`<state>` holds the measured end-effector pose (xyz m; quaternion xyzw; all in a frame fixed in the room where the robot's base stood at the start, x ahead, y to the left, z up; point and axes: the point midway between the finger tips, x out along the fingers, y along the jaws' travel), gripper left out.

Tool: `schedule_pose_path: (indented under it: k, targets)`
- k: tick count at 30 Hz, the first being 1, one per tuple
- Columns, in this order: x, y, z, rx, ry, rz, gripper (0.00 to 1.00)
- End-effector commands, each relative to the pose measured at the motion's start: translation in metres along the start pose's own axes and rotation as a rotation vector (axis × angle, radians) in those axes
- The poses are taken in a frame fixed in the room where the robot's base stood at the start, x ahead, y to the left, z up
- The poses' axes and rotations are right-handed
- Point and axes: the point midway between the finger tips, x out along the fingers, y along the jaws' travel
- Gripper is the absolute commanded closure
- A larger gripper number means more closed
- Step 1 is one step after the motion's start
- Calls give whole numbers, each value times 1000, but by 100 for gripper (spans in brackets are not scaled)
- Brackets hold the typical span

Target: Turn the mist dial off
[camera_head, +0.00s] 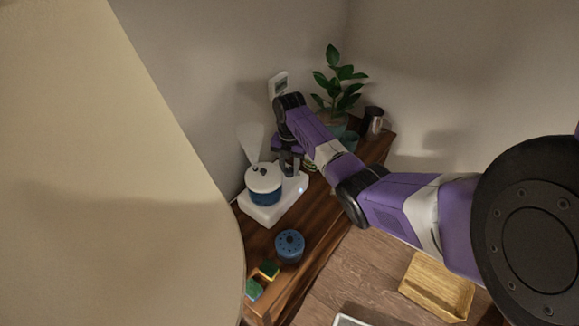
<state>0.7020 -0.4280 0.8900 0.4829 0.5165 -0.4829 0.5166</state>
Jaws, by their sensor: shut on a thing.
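A white humidifier base (270,217) stands on the dark wooden bench, with a blue tank (265,198) under a round white lid (263,176). A pale plume of mist (250,143) rises behind the lid. A small bluish light glows on the base's right side. My gripper (289,172) points down at the back right part of the base, beside the tank. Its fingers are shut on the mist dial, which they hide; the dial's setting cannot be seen.
A potted plant (340,85) and a dark metal cup (373,121) stand at the bench's far end. A blue round container with holes (290,245) and green-yellow sponges (268,270) lie in front. A wooden tray (437,287) is lower right. A large beige surface blocks the left.

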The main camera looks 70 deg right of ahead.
Motion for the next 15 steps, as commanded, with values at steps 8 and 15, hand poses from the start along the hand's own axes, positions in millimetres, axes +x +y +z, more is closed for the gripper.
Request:
schedule_pose_path:
  k: [8, 15]
  targets:
    - [0, 0, 0, -240, 1, 0, 100]
    - [0, 0, 0, -391, 1, 1, 100]
